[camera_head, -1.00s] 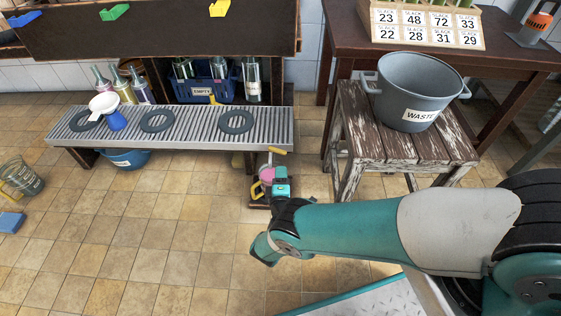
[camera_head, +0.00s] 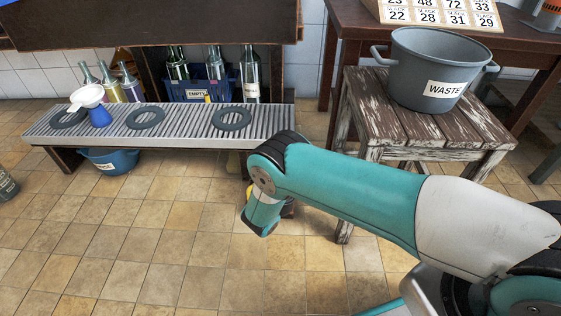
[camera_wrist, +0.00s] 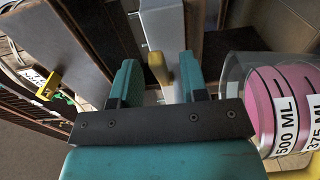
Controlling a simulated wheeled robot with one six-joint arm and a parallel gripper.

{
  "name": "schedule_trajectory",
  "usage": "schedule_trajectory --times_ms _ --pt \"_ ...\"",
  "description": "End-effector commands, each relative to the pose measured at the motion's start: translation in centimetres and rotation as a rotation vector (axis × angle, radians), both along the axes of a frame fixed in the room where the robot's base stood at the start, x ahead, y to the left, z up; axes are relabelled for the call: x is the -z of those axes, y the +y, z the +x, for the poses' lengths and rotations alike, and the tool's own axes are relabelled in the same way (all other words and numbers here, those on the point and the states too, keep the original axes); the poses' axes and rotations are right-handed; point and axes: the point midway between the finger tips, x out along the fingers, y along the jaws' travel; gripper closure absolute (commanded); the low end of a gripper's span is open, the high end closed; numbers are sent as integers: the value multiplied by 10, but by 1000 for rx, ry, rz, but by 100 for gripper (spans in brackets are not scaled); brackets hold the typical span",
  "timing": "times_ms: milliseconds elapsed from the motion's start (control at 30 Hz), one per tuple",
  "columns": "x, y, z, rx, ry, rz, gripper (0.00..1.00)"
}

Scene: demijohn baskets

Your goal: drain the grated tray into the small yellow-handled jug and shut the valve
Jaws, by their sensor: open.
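The grated tray (camera_head: 185,120), a low slatted bench, stands at the left in the head view. A yellow lever (camera_wrist: 158,68), apparently the valve's handle, shows in the wrist view. My gripper (camera_wrist: 157,80) is open, with one teal finger on each side of the lever; I cannot tell whether either touches it. The small jug (camera_wrist: 272,110) stands to the right of my gripper in the wrist view, with clear walls, pink inside and 500 ML and 375 ML labels. In the head view my arm hides the gripper, the valve and most of the jug.
A blue basin (camera_head: 110,160) sits beneath. A grey WASTE pot (camera_head: 432,70) stands on a worn stool (camera_head: 395,118) at right. The tiled floor in front is clear.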

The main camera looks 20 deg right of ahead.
Motion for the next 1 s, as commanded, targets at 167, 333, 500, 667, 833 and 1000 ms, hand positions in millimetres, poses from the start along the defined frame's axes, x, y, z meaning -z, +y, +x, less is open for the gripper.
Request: schedule_trajectory --times_ms 167,333,500,667,833,1000 --pt "0 -2 1 0 2 1 60" --pt "-1 -2 2 1 3 1 60" --pt "-1 -2 2 1 3 1 73" --pt "-1 -2 2 1 3 1 100" --pt "-2 -4 2 -16 3 0 100" --pt "-4 -10 5 -125 3 0 100"
